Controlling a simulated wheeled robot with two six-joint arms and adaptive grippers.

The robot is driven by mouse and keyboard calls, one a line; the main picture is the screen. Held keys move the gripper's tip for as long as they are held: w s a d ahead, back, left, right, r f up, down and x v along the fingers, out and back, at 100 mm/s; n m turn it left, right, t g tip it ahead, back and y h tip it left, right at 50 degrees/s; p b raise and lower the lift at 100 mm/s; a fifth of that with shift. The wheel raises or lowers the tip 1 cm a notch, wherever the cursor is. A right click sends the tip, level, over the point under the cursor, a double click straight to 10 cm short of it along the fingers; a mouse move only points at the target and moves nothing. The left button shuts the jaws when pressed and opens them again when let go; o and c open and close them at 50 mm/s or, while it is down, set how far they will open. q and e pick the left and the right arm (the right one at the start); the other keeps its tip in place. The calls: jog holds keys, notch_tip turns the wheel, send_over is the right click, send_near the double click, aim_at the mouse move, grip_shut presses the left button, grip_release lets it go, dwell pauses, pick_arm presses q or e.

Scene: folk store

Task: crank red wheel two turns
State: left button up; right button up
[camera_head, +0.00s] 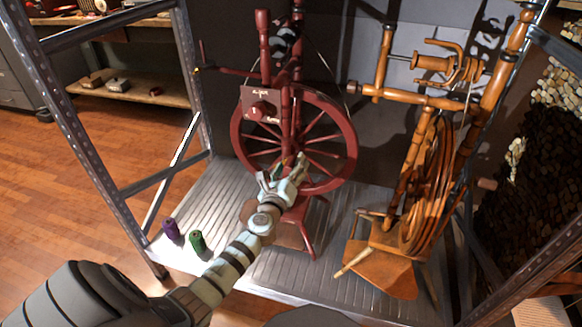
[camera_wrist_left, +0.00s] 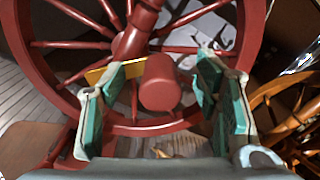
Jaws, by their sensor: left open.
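The red wheel (camera_head: 345,115) is part of a dark red spinning wheel standing on a metal shelf. Its rim and spokes also fill much of the left wrist view (camera_wrist_left: 250,30). My left gripper (camera_head: 284,172) is at the lower part of the wheel, in front of its spokes. In the left wrist view its teal-padded fingers are open, one on each side of a short red knob (camera_wrist_left: 161,85), with visible gaps. The wheel's lower middle is partly hidden by my gripper in the head view. My right gripper is not in view.
A wooden spinning wheel (camera_head: 440,180) stands close on the right. A purple spool (camera_head: 171,230) and a green spool (camera_head: 197,242) stand on the metal shelf (camera_head: 215,190) to the left. Metal rack posts (camera_head: 75,115) frame the left side.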

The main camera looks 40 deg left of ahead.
pick_arm(q)
jog(key=shift+s, duration=0.1)
jog(key=p+v, duration=0.1)
jog(key=v, duration=0.7)
jog(key=shift+s+d+p, duration=0.2)
jog(key=shift+s+p, duration=0.1)
jog(key=shift+s, duration=0.05)
